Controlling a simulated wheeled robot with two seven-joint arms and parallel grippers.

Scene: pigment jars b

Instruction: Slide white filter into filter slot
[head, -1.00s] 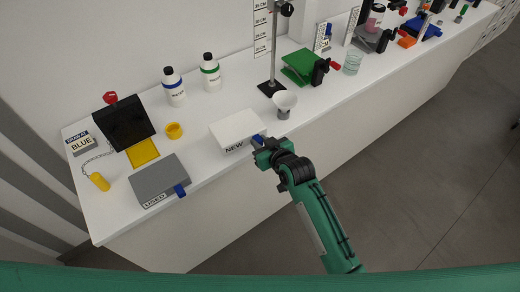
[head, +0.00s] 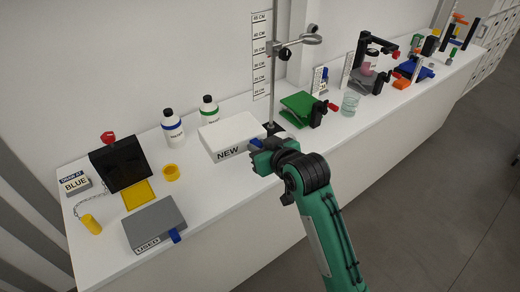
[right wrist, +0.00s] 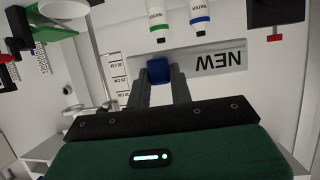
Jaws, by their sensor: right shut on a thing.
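The white filter (head: 232,130) is a flat white slab marked NEW with a blue tab (head: 256,143) at its front right. My right gripper (head: 265,149) is shut on that tab. The slab appears raised above the bench, hiding the lower part of the green-banded bottle. In the right wrist view the filter (right wrist: 200,62) lies ahead of the fingers, its label upside down, and the blue tab (right wrist: 158,69) is between them. A grey slab (head: 150,218) marked USED, with its own blue tab, lies at the front left. I cannot make out a filter slot. My left gripper is not in view.
Two white bottles (head: 172,128) stand behind the filter. A ruler stand (head: 272,90) and green jack (head: 300,108) are to its right.

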